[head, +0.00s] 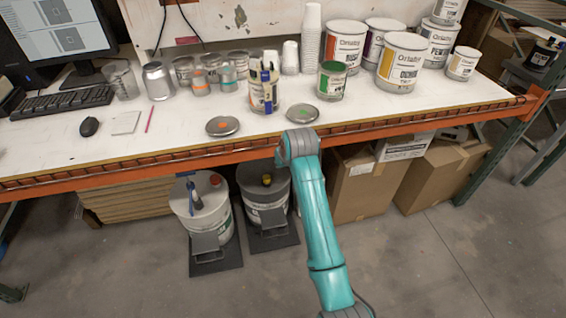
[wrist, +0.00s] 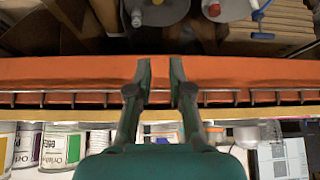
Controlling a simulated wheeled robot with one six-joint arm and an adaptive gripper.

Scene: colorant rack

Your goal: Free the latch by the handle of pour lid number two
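Two white pails stand on the floor under the bench. The left pail (head: 213,220) has a red cap (head: 215,180) and a blue-handled tool (head: 193,192) on its lid. No number or latch can be read on either lid. In the wrist view, which is upside down, the red cap (wrist: 214,9) and the other pail (wrist: 165,12) show at the top edge. My gripper (wrist: 160,62) is open and empty in front of the orange bench beam, apart from both pails. In the head view my arm hides its fingers.
The orange bench beam (head: 120,170) and its wire edge run above the pails. Cardboard boxes (head: 355,185) stand right of them, flat stacked boards (head: 128,195) left. Paint cans (head: 402,62), cups and a keyboard are on the bench. The floor in front is clear.

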